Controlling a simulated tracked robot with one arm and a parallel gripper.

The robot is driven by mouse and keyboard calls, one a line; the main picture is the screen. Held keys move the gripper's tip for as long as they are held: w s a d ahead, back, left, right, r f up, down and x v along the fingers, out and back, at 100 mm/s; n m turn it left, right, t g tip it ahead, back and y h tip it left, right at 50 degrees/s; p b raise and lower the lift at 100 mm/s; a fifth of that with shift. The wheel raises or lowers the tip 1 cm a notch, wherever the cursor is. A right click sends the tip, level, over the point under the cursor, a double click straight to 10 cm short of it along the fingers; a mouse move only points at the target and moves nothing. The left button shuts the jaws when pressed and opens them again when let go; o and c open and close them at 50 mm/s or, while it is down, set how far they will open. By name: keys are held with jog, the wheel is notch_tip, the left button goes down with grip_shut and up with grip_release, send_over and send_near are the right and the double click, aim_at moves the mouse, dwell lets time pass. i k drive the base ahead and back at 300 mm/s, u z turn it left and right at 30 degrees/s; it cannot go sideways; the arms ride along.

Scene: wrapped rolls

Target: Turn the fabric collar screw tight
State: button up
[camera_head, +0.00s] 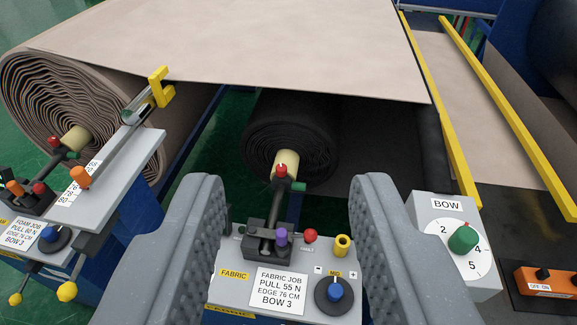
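My gripper (287,187) is open, with one grey finger on each side of the fabric stand and nothing between them. A dark roll (262,135) lies ahead of the fingertips, on a shaft with a pale yellow core (286,158). At the core's near end sits a small collar with a red screw (281,170), which looks like the fabric collar screw. It appears midway between the fingertips in the picture, apart from both; how far beyond them I cannot tell. How tight the screw is does not show.
The foam stand (133,160) is left. A BOW dial box (450,230) stands close right of the right finger.

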aim_at(281, 168)
jog(key=z, duration=0.05)
jog(key=i, duration=0.95)
jog(key=u, duration=0.1)
